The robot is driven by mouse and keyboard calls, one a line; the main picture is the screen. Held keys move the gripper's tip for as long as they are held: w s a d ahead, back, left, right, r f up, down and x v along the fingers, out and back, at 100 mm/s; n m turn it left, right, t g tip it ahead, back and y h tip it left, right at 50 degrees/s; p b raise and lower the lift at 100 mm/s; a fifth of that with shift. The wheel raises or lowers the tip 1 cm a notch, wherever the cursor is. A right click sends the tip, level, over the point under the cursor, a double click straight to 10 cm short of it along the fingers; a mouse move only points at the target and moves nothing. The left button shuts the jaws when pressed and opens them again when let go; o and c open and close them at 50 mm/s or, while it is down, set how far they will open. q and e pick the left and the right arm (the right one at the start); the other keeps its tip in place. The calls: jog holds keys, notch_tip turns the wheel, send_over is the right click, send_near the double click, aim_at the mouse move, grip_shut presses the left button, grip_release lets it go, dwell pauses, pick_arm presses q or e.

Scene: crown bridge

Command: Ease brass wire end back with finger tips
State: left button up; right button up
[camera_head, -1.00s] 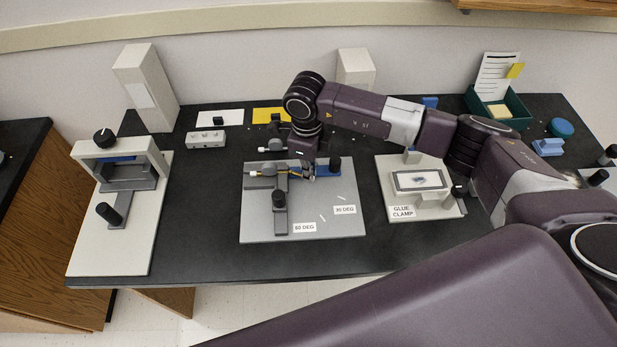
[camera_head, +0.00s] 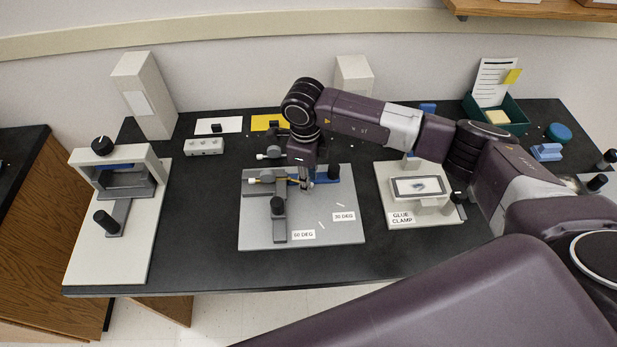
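A thin brass-coloured wire (camera_head: 262,181) lies across the clamp fixture on the grey bending plate (camera_head: 345,235). The plate carries a black knob (camera_head: 278,207), a blue block (camera_head: 327,173) and labels reading about 60 DEG and 30 DEG. My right gripper (camera_head: 307,184) points down over the fixture, close to the right end of the wire. Its fingertips are small and partly lost against the fixture, so I cannot tell whether they touch the wire or are open or shut. My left gripper is not in view.
A press-like stand (camera_head: 160,170) is on the left and the glue clamp (camera_head: 418,188) on the right. A grey block with holes (camera_head: 204,147) and a yellow card (camera_head: 264,123) lie behind. A green bin (camera_head: 512,118) stands at back right. The front strip of the black bench (camera_head: 200,262) is clear.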

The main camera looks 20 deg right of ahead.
notch_tip(320, 180, up, 12)
jog(key=shift+a, duration=0.25)
jog(key=shift+s, duration=0.1)
